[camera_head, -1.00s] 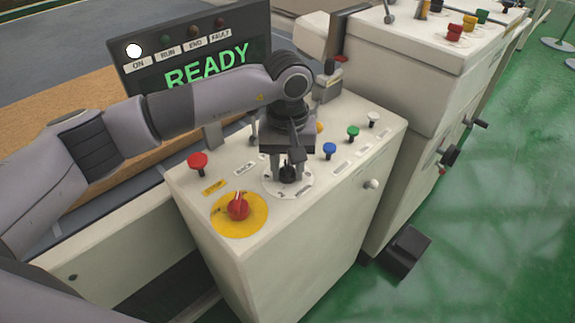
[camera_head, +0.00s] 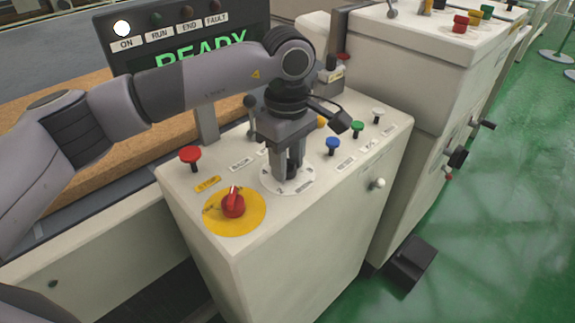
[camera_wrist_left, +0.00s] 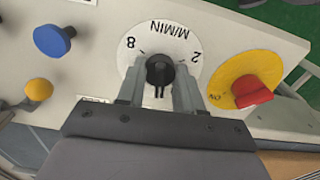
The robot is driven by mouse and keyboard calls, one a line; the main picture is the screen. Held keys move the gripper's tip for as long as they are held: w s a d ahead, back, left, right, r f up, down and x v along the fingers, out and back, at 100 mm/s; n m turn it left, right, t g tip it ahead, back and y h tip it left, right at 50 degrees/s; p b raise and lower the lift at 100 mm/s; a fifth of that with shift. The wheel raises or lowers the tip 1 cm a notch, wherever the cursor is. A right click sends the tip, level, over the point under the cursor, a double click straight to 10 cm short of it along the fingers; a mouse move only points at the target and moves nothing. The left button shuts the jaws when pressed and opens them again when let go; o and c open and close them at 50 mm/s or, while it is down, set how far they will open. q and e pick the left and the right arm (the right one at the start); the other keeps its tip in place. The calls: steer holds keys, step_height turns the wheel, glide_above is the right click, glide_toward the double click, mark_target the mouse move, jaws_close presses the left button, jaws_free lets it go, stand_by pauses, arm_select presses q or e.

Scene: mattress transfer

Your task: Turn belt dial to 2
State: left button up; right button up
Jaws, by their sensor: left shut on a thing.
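The belt dial is a black knob (camera_wrist_left: 159,69) on a round white plate marked 2, 8 and M/MIN; its plate (camera_head: 300,187) also shows on the sloped panel in the head view. My left gripper (camera_head: 287,172) points down over the plate and hides most of the knob. In the left wrist view my left gripper (camera_wrist_left: 159,82) has one finger on each side of the knob and is shut on it. The 2 is to the right of the knob there, the 8 to the left. I cannot make out the knob's pointer. My right gripper is not in view.
A red switch (camera_head: 233,204) on a yellow disc sits close beside the dial. A red button (camera_head: 190,155), blue button (camera_head: 333,145), green button (camera_head: 357,128) and white button (camera_head: 377,114) stand around it. The display (camera_head: 190,40) behind reads READY, with ON lit.

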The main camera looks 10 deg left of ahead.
arm_select(q)
steer(key=n+b, duration=0.1)
steer(key=n, duration=0.2)
steer(key=shift+n, duration=0.4)
steer(key=n+b, duration=0.1)
steer(key=n, duration=0.1)
steer(key=shift+n, duration=0.4)
steer(key=n+b, duration=0.1)
steer(key=n, duration=0.3)
steer(key=shift+n, duration=0.3)
steer(key=n+b, duration=0.1)
steer(key=n, duration=0.3)
steer(key=n+b, duration=0.1)
steer(key=n, duration=0.2)
steer(key=shift+n, duration=2)
steer(key=o, duration=1)
